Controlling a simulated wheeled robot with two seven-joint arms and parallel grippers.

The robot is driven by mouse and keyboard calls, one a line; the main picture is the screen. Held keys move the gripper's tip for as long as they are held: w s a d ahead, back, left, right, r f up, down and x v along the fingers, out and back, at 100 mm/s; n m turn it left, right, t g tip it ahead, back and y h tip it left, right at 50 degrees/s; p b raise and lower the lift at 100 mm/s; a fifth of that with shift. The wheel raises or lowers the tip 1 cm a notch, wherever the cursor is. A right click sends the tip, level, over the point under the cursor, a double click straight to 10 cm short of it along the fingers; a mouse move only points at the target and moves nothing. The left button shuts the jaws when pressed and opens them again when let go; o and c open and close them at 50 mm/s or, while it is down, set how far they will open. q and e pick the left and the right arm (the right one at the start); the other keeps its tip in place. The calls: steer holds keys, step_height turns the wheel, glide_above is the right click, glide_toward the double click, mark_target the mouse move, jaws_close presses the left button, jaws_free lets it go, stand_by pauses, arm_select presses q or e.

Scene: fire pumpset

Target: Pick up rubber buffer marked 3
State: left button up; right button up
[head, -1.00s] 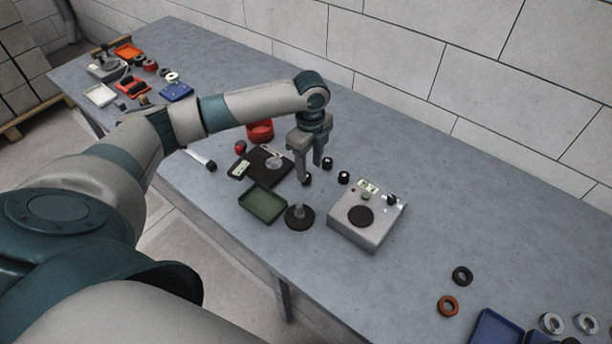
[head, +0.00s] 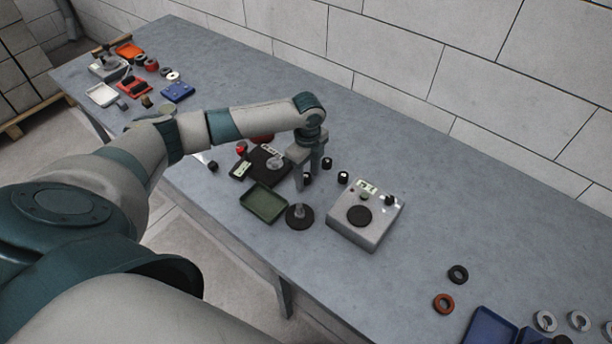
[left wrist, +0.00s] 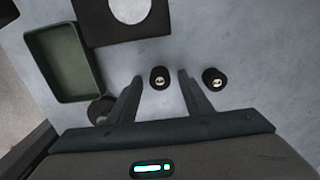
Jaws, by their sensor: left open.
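Small black cylindrical buffers with pale marks on top stand on the bench. One buffer (head: 307,179) is at my left gripper (head: 306,182). Another buffer (head: 343,177) stands to its right, and a third dark one (head: 327,163) stands behind. In the left wrist view, one buffer (left wrist: 160,78) lies between the two open fingers of my left gripper (left wrist: 159,80), with gaps on both sides. A second buffer (left wrist: 213,79) is outside the right finger. The marks are too small to read, so I cannot tell which is 3. My right gripper is out of view.
A green tray (head: 264,203) and a black disc with a post (head: 300,216) are close on the near side. A grey control box (head: 347,233) stands to the right, a dark plate (head: 266,157) to the left.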

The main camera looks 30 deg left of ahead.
mark_target(308, 177)
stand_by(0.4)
arm_select(q)
steer(key=c, duration=1.1)
steer(key=shift+r+b, duration=0.3)
steer(key=shift+r, duration=0.1)
steer(key=r+b, duration=0.1)
steer(key=r, duration=0.2)
steer(key=shift+d+r, duration=0.15)
steer(key=shift+d, duration=0.05)
steer(key=s+d+r+b, duration=0.1)
steer(key=s+d+r, duration=0.1)
steer(key=d, duration=0.1)
steer(key=s+d+r+b, duration=0.1)
steer(key=s+d+r, duration=0.1)
steer(key=d, duration=0.1)
steer(key=s+d+r+b, duration=0.1)
steer(key=s+d+r, duration=0.1)
steer(key=d+r, duration=0.1)
steer(key=shift+s+d, duration=0.2)
steer(key=shift+d, duration=0.05)
